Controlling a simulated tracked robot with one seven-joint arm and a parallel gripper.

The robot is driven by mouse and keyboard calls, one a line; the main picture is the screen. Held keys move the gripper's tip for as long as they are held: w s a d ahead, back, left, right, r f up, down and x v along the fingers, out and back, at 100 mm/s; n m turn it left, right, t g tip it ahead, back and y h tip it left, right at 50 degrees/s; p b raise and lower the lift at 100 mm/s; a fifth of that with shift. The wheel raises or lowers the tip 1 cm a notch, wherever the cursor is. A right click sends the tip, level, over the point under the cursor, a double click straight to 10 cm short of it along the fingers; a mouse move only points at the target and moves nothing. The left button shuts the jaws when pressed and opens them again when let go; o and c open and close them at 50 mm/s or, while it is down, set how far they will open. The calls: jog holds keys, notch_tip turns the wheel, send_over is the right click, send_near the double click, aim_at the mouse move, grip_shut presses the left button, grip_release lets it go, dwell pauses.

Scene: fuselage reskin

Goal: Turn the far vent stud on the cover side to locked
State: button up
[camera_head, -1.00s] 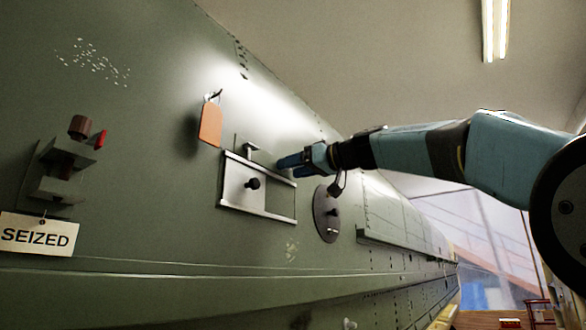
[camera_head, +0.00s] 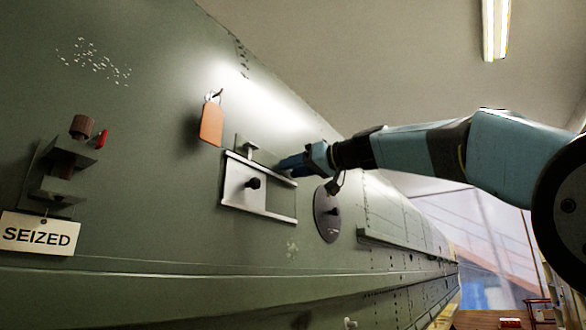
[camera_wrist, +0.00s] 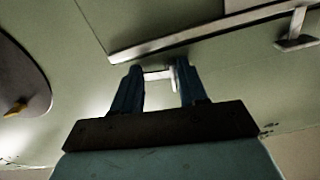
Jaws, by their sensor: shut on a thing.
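In the wrist view, the far vent stud (camera_wrist: 159,75), a pale T-shaped bar, sits between my two blue fingers. My gripper (camera_wrist: 155,85) is shut on it, close to the green skin. In the head view, my gripper (camera_head: 286,163) reaches the upper far corner of the metal cover frame (camera_head: 228,204) and hides the far stud. The near vent stud (camera_head: 250,147), also T-shaped, stands free above the frame's upper rail, and it shows at the right of the wrist view (camera_wrist: 297,38). The stud's lock marking is not visible.
A dark knob (camera_head: 253,183) sits on the plate in the frame. A round disc (camera_head: 326,215) with a small knob is just right of the frame. An orange tag (camera_head: 211,125) hangs above left. A clamp-like fitting (camera_head: 70,165) with a SEIZED sign (camera_head: 37,233) is far left.

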jog(key=shift+d, duration=0.1)
jog(key=o, duration=0.9)
jog(key=shift+w, duration=0.1)
jog(key=shift+c, duration=0.2)
jog(key=shift+o, duration=1)
jog(key=shift+d, duration=0.1)
jog(key=v, duration=1.3)
jog(key=shift+s+d, duration=0.2)
jog(key=shift+s, duration=0.05)
jog(key=shift+f, duration=0.1)
